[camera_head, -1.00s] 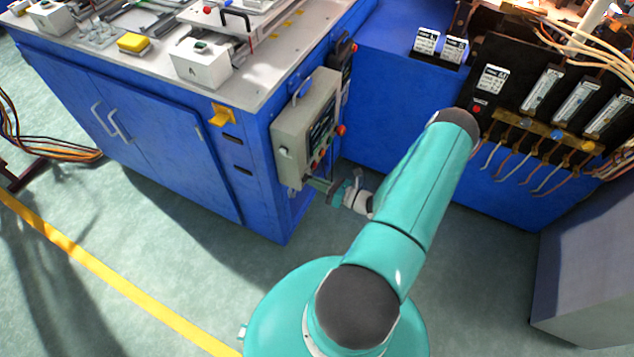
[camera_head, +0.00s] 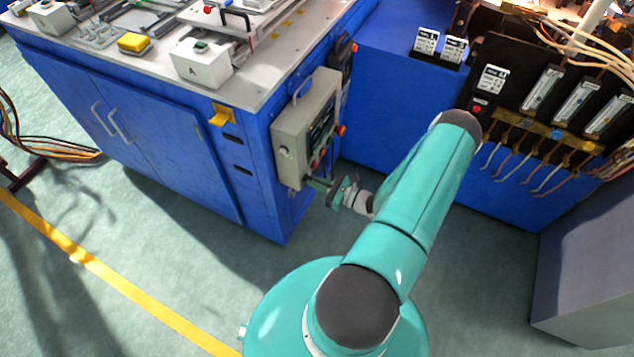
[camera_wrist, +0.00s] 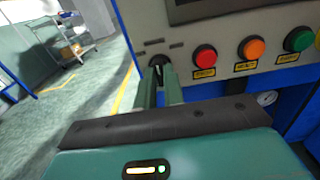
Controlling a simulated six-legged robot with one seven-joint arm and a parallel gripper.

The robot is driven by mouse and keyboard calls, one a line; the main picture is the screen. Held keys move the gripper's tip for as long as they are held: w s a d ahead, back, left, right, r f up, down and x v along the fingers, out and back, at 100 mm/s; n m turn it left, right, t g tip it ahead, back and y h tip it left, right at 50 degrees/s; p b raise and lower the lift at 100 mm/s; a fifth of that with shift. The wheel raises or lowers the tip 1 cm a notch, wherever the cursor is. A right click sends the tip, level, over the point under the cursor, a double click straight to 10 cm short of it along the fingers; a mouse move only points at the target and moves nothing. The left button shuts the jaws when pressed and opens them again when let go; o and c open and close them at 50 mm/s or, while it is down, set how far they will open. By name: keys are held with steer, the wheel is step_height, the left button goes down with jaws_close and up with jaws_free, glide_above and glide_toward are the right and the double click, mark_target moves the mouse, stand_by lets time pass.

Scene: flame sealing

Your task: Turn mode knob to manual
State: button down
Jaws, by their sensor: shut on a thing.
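The mode knob (camera_wrist: 158,61) is a small black knob at the lower left of the control panel face, left of the red button, in the wrist view. My gripper (camera_wrist: 160,76) is shut on it, with one green finger on each side. The fingers partly hide the knob, and I cannot read its mode marks. In the head view the grey control box (camera_head: 290,130) hangs on the side of the blue cabinet. My gripper (camera_head: 313,183) reaches the box's lower edge there, and the knob itself is too small to make out.
Beside the knob are a red button (camera_wrist: 204,57), an orange button (camera_wrist: 252,48) and a green button (camera_wrist: 298,40), with a dark screen above.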

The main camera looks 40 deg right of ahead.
steer(key=c, duration=1.5)
jaws_free()
steer(key=v, duration=1.4)
steer(key=shift+a, duration=0.1)
steer(key=shift+w+r, duration=0.1)
steer(key=shift+w, duration=0.05)
